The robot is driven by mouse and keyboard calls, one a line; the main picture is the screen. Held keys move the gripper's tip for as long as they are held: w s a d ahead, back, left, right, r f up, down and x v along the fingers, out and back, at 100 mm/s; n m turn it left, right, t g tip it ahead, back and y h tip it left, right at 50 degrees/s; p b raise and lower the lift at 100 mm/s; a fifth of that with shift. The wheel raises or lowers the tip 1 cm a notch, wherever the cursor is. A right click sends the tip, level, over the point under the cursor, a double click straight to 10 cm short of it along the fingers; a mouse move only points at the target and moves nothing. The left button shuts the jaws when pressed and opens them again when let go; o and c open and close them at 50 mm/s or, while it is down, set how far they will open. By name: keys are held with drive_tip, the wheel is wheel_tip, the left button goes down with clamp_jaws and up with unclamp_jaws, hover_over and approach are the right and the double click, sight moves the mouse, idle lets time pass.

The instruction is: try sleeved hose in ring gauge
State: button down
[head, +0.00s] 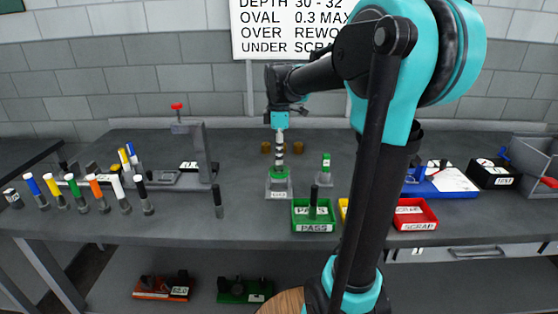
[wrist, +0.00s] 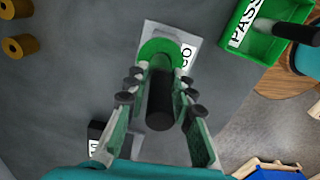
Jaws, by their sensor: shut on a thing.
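My gripper (head: 279,153) is shut on a black hose, which shows between the fingers in the wrist view (wrist: 160,100). The sleeved end points down and is hidden by the fingers and ring. The ring gauge is a green ring on a pale labelled block (head: 279,187), directly below my gripper in the head view. In the wrist view the green ring (wrist: 163,46) lies at the far end of the held hose. I cannot tell whether the sleeve is inside the ring or just above it.
A green PASS tray (head: 315,227) with a dark hose stands right of the gauge, beside a yellow tray and a red SCRAP tray (head: 415,225). Several colour-tipped hoses stand at left. A dark hose (head: 217,201) stands alone left of the gauge. Brass pieces (wrist: 18,46) lie behind.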

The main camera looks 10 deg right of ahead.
drive_tip(key=shift+r, duration=2.4)
